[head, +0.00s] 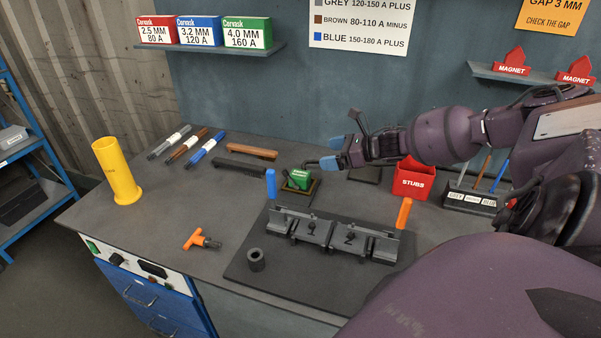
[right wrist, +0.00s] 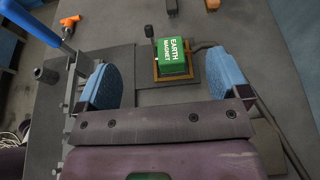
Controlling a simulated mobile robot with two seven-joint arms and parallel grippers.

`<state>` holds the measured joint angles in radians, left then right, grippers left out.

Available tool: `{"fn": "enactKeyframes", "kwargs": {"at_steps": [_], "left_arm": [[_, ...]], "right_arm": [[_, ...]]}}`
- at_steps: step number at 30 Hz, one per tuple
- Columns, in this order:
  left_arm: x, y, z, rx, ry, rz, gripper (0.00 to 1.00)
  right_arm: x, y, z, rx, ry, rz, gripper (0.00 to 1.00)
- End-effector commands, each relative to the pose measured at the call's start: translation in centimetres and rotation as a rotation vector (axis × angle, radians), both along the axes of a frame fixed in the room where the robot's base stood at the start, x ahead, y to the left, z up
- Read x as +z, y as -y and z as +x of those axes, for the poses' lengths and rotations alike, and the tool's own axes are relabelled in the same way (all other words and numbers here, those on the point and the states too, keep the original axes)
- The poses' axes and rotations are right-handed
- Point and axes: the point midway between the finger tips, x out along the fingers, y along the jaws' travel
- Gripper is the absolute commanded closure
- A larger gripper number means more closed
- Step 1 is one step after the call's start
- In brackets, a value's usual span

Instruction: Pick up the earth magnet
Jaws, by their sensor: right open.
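The earth magnet (head: 299,180) is a green block with a white label, sitting in a brown-edged holder on a dark pad on the bench. In the right wrist view its "EARTH MAGNET" label (right wrist: 174,57) faces the camera, with a black knobbed lever beside it. My right gripper (head: 332,153) is open and empty, just right of and above the magnet in the head view. In the right wrist view the blue fingertips (right wrist: 166,80) are spread wide, with the magnet ahead between their lines and apart from both. My left gripper is not in view.
A black fixture (head: 335,236) with an upright blue clamp (head: 271,184) stands in front of the magnet. A red stubs box (head: 413,179) is to the right. Brushes (head: 240,168) lie behind left.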

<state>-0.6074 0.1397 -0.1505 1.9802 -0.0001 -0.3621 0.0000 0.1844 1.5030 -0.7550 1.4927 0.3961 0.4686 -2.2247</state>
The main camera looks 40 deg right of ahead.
Motion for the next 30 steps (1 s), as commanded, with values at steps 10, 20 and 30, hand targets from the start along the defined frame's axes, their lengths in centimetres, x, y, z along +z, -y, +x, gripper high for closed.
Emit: {"fn": "enactKeyframes", "kwargs": {"at_steps": [10, 20, 30], "left_arm": [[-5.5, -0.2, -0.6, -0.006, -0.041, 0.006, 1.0], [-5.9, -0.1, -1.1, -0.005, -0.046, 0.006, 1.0], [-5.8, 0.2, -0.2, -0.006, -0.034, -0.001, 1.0]], "right_arm": [[-6.9, -0.1, -0.2, 0.0, -0.047, 0.001, 0.06], [-8.0, -1.4, 2.5, 0.002, -0.045, 0.002, 0.06], [-8.9, -2.4, 4.4, 0.001, -0.046, 0.001, 0.06]]}}
